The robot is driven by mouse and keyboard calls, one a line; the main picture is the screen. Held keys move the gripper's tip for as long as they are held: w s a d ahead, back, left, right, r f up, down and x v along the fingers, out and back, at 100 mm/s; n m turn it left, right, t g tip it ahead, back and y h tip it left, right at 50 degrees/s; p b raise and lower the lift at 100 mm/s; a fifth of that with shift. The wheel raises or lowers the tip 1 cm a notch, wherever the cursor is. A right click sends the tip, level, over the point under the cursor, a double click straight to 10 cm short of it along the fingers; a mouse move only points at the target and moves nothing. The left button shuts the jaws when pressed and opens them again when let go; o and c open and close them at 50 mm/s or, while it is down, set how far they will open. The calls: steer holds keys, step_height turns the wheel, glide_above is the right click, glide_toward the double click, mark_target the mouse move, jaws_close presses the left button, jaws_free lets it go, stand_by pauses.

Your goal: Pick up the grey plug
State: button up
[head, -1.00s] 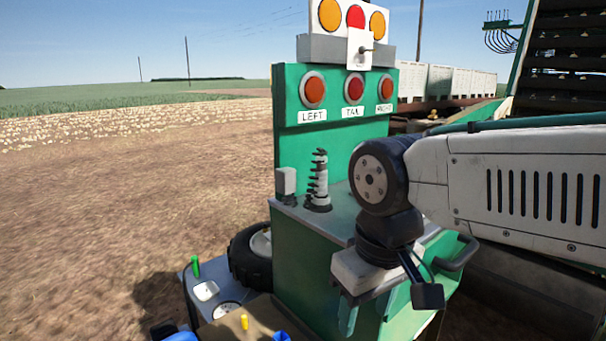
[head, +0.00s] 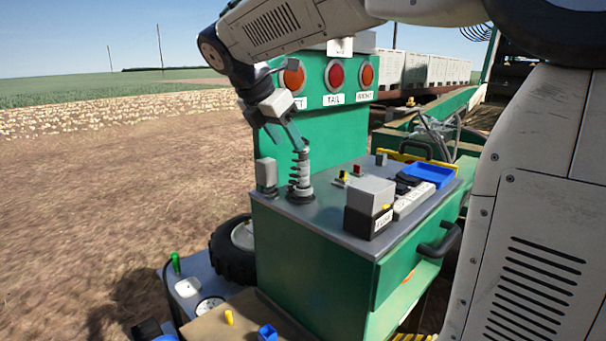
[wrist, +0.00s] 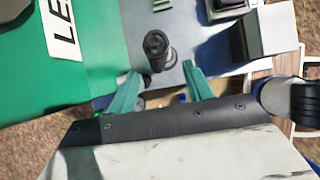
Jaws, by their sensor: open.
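A ribbed grey upright piece with dark rings, which looks like the grey plug (head: 301,178), stands on the grey top of the green cabinet (head: 320,254). In the wrist view its dark round top (wrist: 155,45) shows just beyond the fingertips, roughly in line with the gap between them. My gripper (head: 287,145) is above the cabinet, close to the top of this piece, with its fingers pointing down. In the wrist view my gripper (wrist: 160,76) has its two green fingers apart with nothing held between them. Whether a finger touches the piece is not clear.
A small grey block (head: 266,172) stands just left of the ribbed piece. A labelled black-and-grey box (head: 370,205) and a blue tray (head: 428,174) are to the right. The green light panel (head: 330,128) rises behind. A lower bench (head: 205,300) holds small coloured parts.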

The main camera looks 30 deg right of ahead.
mark_target(300, 154)
steer(key=x, duration=0.9)
steer(key=shift+s+d+f, duration=0.15)
steer(key=shift+f, duration=0.1)
jaws_close()
steer(key=shift+r, duration=0.5)
steer(key=v, duration=0.2)
steer(key=shift+r, duration=0.45)
steer(key=s+a, duration=0.3)
steer(key=a, duration=1.3)
steer(key=shift+a, duration=0.3)
